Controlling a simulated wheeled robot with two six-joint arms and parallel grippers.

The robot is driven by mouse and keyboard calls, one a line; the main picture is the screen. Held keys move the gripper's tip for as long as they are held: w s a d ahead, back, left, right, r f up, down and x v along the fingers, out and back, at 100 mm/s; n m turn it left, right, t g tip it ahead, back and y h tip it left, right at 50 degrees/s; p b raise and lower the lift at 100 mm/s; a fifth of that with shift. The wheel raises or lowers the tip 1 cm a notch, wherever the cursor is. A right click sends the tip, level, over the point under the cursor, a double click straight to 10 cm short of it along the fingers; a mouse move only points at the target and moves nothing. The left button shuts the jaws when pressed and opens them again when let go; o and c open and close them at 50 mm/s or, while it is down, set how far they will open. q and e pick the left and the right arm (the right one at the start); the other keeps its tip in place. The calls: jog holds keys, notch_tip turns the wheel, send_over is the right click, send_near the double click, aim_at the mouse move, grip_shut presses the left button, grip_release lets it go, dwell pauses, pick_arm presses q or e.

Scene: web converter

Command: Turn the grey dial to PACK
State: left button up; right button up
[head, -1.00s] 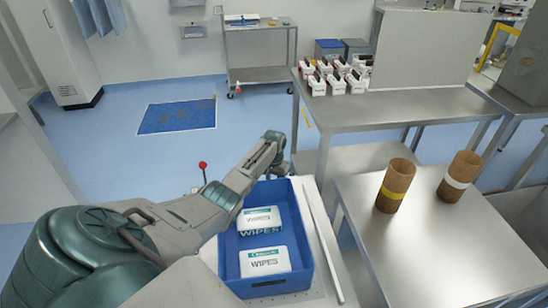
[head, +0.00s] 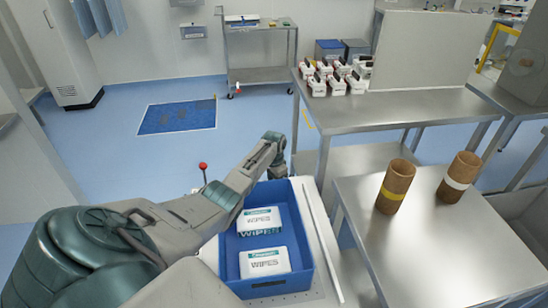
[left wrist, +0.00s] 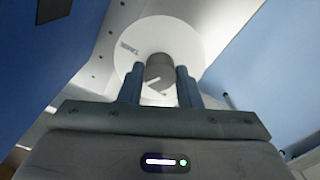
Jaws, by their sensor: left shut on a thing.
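The grey dial (left wrist: 159,70) shows in the left wrist view, in front of a round white plate (left wrist: 156,35). A pale line marks the dial's face. Dark lettering sits on the upper left of the plate, too small to read for certain. My left gripper (left wrist: 160,88) is shut on the dial, with one finger on each side of it. In the head view, my left gripper (head: 279,169) is at the end of the arm, just beyond the blue bin. The dial is hidden there. My right gripper is in neither view.
A blue bin (head: 303,240) holding packs of wipes (head: 265,261) stands close beside my left arm. A steel table (head: 430,250) with two brown tubes (head: 396,185) is on the right. A red-knobbed lever (head: 203,167) stands behind the arm.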

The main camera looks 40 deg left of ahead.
pick_arm(q)
jog(key=shift+r, duration=0.1)
jog(key=o, duration=1)
jog(key=shift+c, duration=0.2)
notch_tip(320, 180, up, 11)
jog(key=b, duration=0.1)
